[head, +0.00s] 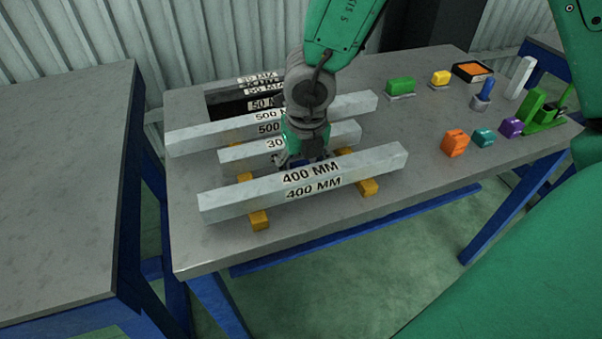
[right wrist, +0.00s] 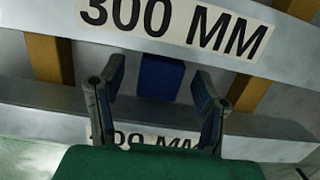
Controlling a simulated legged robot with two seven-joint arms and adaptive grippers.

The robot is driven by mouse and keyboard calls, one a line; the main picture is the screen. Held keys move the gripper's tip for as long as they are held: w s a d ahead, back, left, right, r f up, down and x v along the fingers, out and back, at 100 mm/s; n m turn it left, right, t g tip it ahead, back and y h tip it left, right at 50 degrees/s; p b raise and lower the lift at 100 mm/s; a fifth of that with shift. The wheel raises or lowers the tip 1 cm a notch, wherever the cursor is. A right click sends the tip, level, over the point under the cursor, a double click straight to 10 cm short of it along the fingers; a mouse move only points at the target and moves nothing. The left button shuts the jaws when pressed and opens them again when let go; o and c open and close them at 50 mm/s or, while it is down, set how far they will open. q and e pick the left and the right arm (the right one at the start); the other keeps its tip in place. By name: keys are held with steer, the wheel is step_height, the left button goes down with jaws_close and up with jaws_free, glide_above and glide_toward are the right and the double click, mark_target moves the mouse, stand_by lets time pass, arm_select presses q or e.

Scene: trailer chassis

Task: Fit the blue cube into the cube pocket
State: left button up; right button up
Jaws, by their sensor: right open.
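A dark blue cube (right wrist: 161,78) shows in the right wrist view, in the gap between the 300 mm bar (right wrist: 100,45) and the bar below it in the picture. My right gripper (right wrist: 158,88) is open, with one finger on each side of the cube and visible space between. In the head view the right gripper (head: 305,160) reaches down between the 300 mm bar (head: 232,157) and the 400 mm bar (head: 380,168). There the wrist and the front bar largely hide the cube. I cannot make out a cube pocket for certain. My left gripper is not in view.
Pale bars lie on yellow supports (head: 369,187), close around the right gripper. A 500 mm bar (head: 355,105) lies behind. Right on the table (head: 430,122) stand a green block (head: 400,85), an orange block (head: 455,142) and several other coloured pieces. Bare tabletop lies between.

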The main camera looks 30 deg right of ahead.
steer(key=shift+r, duration=0.1)
steer(key=c, duration=1.3)
steer(key=shift+c, duration=0.2)
step_height(320, 180, up, 18)
steer(key=p, duration=0.5)
